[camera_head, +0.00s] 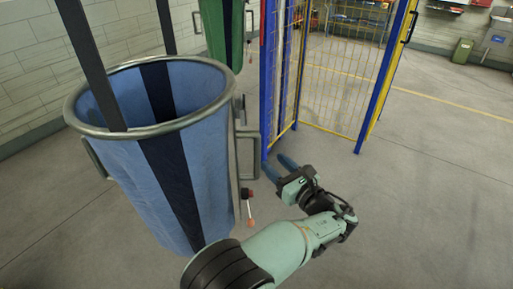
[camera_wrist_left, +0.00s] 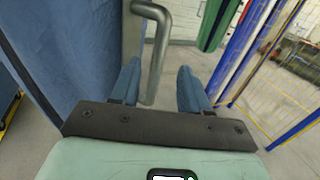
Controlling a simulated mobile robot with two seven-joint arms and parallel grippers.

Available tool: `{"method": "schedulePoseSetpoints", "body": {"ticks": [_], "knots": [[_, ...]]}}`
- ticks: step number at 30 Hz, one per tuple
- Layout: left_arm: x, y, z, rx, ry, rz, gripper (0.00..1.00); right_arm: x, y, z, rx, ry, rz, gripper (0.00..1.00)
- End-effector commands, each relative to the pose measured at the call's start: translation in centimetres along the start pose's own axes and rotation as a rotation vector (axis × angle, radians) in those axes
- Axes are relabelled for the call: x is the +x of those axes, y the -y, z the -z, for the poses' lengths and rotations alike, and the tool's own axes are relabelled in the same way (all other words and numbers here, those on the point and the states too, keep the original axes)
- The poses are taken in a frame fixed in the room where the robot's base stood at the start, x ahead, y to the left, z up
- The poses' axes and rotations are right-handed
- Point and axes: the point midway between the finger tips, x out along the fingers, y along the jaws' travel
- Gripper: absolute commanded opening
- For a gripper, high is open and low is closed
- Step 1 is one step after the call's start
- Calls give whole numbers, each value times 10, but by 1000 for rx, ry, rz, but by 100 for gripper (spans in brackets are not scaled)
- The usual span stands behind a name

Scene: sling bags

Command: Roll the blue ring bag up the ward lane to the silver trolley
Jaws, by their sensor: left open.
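The blue ring bag (camera_head: 210,150) stands upright at the left of the head view, with a grey metal rim, dark straps and side handles. Its blue side also fills the left of the left wrist view (camera_wrist_left: 60,50). My left gripper (camera_head: 275,160) is open, close to the right of the bag's right-hand grey handle (camera_head: 254,150). In the left wrist view, the handle (camera_wrist_left: 158,55) shows between the open blue fingers, nearer the left one. I cannot tell whether they touch. My right gripper is not in view. I cannot make out a silver trolley.
A green bag (camera_head: 222,30) stands behind the blue one. A blue and yellow mesh cage (camera_head: 340,85) stands just beyond my left gripper. A small green bin (camera_head: 462,51) is at the far right by the wall. The floor at right is clear, with a yellow line.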

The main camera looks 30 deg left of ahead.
Motion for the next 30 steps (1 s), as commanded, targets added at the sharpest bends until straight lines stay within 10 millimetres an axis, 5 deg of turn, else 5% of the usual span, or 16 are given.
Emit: {"method": "schedulePoseSetpoints", "body": {"ticks": [12, 26, 30], "knots": [[78, 0, 1, -1, -2, -2, 46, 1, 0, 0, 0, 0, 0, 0], [90, 0, 1, 0, -2, 1, 46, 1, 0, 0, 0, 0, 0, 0], [90, 0, 1, 0, -2, 1, 0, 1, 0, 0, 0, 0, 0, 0]]}}
